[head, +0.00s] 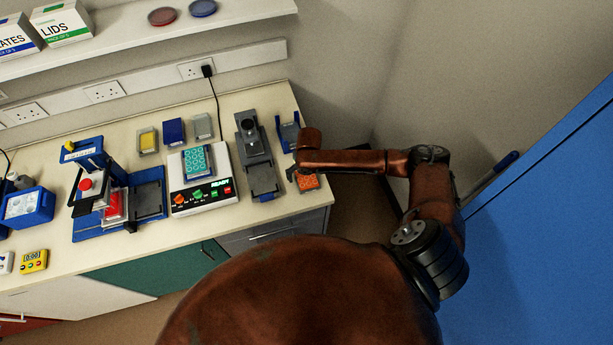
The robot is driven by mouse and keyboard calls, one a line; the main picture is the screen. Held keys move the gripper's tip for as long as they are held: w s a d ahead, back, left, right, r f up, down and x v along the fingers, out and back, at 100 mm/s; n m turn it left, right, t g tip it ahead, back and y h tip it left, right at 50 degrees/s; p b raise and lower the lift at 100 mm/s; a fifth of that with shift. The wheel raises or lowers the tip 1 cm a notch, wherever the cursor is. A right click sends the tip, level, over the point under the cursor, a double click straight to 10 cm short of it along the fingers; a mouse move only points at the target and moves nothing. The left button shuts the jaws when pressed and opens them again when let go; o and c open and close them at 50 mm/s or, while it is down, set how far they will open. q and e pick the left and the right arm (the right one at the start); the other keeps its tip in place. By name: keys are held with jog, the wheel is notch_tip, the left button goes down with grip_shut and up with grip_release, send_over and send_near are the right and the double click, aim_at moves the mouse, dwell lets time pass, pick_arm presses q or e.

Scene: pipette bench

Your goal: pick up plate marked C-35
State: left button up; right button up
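My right arm reaches in from the right, and its gripper (292,175) is at the right end of the bench, seen side-on and small. An orange plate with pale wells (309,182) is right beside it, partly covered by the gripper and wrist. I cannot tell whether the fingers are on it or whether it rests on the bench. A teal plate (196,160) sits on the white device with a "READY" display (222,165). A red plate (115,205) is in the blue press-like stand (150,222). No C-35 mark is readable. My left gripper is out of view.
A blue holder (288,132) and a grey device (259,160) stand close to my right gripper. Small yellow, blue and grey boxes line the back. A yellow timer (34,261) is at front left. The bench's right edge is close to the gripper.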

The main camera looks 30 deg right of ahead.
jog(key=shift+f, duration=0.35)
jog(key=shift+c, duration=0.5)
jog(key=c, duration=1.2)
jog(key=shift+o, duration=0.2)
jog(key=shift+r, duration=0.15)
jog(key=shift+w+r, duration=0.1)
jog(key=shift+r, duration=0.35)
jog(key=s+a+r, duration=0.1)
jog(key=r, duration=0.1)
jog(key=s+a+r+b, duration=0.1)
jog(key=r, duration=0.1)
jog(key=a+r, duration=0.1)
jog(key=r, duration=0.2)
jog(key=shift+s+a, duration=0.15)
jog(key=shift+s, duration=0.25)
jog(key=s+a+r+b, duration=0.2)
jog(key=s+a+r, duration=0.3)
jog(key=s+a, duration=0.1)
jog(key=shift+s+a, duration=0.3)
jog(key=shift+a, duration=0.35)
